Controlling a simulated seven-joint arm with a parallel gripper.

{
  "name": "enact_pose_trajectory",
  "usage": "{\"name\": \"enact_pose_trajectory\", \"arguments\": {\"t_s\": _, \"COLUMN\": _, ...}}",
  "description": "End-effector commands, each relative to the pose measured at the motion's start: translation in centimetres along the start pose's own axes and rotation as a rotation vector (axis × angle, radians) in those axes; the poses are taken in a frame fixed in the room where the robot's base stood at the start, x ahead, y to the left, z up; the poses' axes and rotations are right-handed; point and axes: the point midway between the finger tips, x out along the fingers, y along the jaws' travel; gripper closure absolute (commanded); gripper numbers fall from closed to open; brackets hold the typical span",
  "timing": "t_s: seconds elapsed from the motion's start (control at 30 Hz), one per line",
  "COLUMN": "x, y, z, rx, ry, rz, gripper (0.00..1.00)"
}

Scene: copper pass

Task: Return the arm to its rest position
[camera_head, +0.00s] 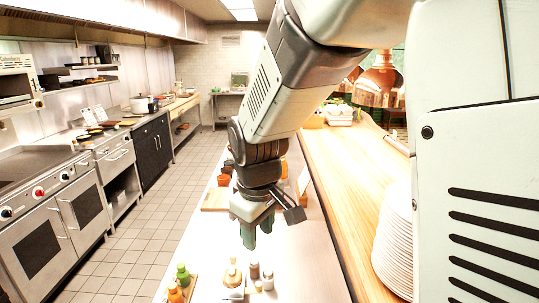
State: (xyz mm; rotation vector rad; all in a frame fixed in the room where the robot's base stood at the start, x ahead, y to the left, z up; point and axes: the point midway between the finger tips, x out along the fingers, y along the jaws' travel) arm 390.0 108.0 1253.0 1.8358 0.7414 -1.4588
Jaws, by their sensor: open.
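My gripper (257,232) hangs from my arm in the middle of the head camera view, pointing down above the steel counter (300,262). Its fingers are open, and I see nothing held between them. My arm comes down from the upper right, bent at the elbow, and hides part of the counter's far end.
A plate stack (394,250) is on the wooden shelf (350,170) at right, below a copper lamp (380,82). The tiled aisle (150,228) is clear.

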Motion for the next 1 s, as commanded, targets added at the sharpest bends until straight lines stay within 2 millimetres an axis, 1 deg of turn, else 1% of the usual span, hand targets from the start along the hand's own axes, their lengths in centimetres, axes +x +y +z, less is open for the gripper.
{"name": "enact_pose_trajectory", "arguments": {"t_s": 0.03, "x": -2.5, "y": 0.6, "z": 1.6, "rx": 0.071, "ry": 0.021, "rz": 0.023, "gripper": 0.57}}
{"name": "enact_pose_trajectory", "arguments": {"t_s": 0.07, "x": -3.7, "y": 0.7, "z": 2.6, "rx": 0.114, "ry": 0.031, "rz": 0.033, "gripper": 0.57}}
{"name": "enact_pose_trajectory", "arguments": {"t_s": 0.1, "x": -5.2, "y": 0.8, "z": 3.9, "rx": 0.171, "ry": 0.042, "rz": 0.045, "gripper": 0.57}}
{"name": "enact_pose_trajectory", "arguments": {"t_s": 0.17, "x": -7.4, "y": 0.9, "z": 5.9, "rx": 0.259, "ry": 0.063, "rz": 0.063, "gripper": 0.57}}
{"name": "enact_pose_trajectory", "arguments": {"t_s": 0.2, "x": -8.7, "y": 0.7, "z": 7.3, "rx": 0.315, "ry": 0.077, "rz": 0.074, "gripper": 0.57}}
{"name": "enact_pose_trajectory", "arguments": {"t_s": 0.27, "x": -10.5, "y": 0.4, "z": 9.4, "rx": 0.399, "ry": 0.100, "rz": 0.090, "gripper": 0.57}}
{"name": "enact_pose_trajectory", "arguments": {"t_s": 0.3, "x": -11.5, "y": 0.1, "z": 10.8, "rx": 0.456, "ry": 0.116, "rz": 0.100, "gripper": 0.57}}
{"name": "enact_pose_trajectory", "arguments": {"t_s": 0.4, "x": -13.7, "y": -1.1, "z": 14.0, "rx": 0.591, "ry": 0.157, "rz": 0.120, "gripper": 0.57}}
{"name": "enact_pose_trajectory", "arguments": {"t_s": 0.5, "x": -15.0, "y": -2.4, "z": 16.7, "rx": 0.705, "ry": 0.193, "rz": 0.134, "gripper": 0.57}}
{"name": "enact_pose_trajectory", "arguments": {"t_s": 0.63, "x": -15.8, "y": -3.8, "z": 18.9, "rx": 0.808, "ry": 0.228, "rz": 0.144, "gripper": 0.57}}
{"name": "enact_pose_trajectory", "arguments": {"t_s": 0.7, "x": -16.0, "y": -4.2, "z": 19.6, "rx": 0.839, "ry": 0.239, "rz": 0.145, "gripper": 0.57}}
{"name": "enact_pose_trajectory", "arguments": {"t_s": 0.8, "x": -16.1, "y": -4.5, "z": 20.0, "rx": 0.861, "ry": 0.246, "rz": 0.147, "gripper": 0.57}}
{"name": "enact_pose_trajectory", "arguments": {"t_s": 1.0, "x": -16.1, "y": -4.5, "z": 20.0, "rx": 0.861, "ry": 0.246, "rz": 0.147, "gripper": 0.57}}
